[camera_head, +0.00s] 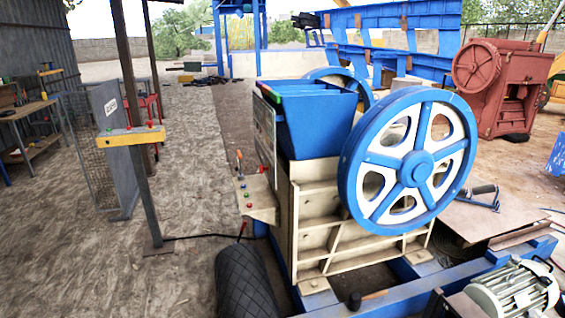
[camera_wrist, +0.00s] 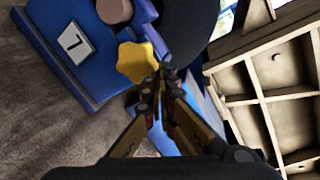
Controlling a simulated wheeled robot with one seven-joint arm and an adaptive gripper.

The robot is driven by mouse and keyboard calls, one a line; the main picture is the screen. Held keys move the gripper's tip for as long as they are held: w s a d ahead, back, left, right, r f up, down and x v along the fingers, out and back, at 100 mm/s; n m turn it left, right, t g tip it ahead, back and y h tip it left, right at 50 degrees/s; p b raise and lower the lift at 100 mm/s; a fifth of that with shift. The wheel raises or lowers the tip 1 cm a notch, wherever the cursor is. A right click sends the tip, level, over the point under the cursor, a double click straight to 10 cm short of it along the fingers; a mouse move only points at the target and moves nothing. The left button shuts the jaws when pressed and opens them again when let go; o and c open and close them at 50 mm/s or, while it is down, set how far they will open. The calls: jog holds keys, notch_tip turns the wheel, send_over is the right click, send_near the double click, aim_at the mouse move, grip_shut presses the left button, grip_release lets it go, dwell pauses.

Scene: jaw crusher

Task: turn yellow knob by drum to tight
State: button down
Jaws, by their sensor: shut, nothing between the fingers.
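The yellow knob (camera_wrist: 137,62) is a lobed, star-shaped handle in the wrist view, at the upper middle. My gripper (camera_wrist: 165,72) is shut and empty. Its fingertips are just right of the knob and overlap its edge in the picture; I cannot tell whether they touch it. A large dark round body (camera_wrist: 190,25) lies behind the knob; I cannot tell if it is the drum. I cannot make out the knob or my gripper in the head view.
The head view shows the blue and cream crusher (camera_head: 315,215) with a blue and white flywheel (camera_head: 408,168). A black tyre (camera_head: 245,285) and a grey motor (camera_head: 515,290) are low in front. A ribbed cream frame (camera_wrist: 265,80) stands close right in the wrist view. Ground at left is mostly open.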

jog(key=shift+w+a+r, duration=0.1)
jog(key=shift+w+r, duration=0.25)
jog(key=shift+w, duration=0.05)
jog(key=f+p+v, duration=0.1)
jog(key=v, duration=0.5)
jog(key=shift+s, duration=0.3)
jog(key=shift+f, duration=0.15)
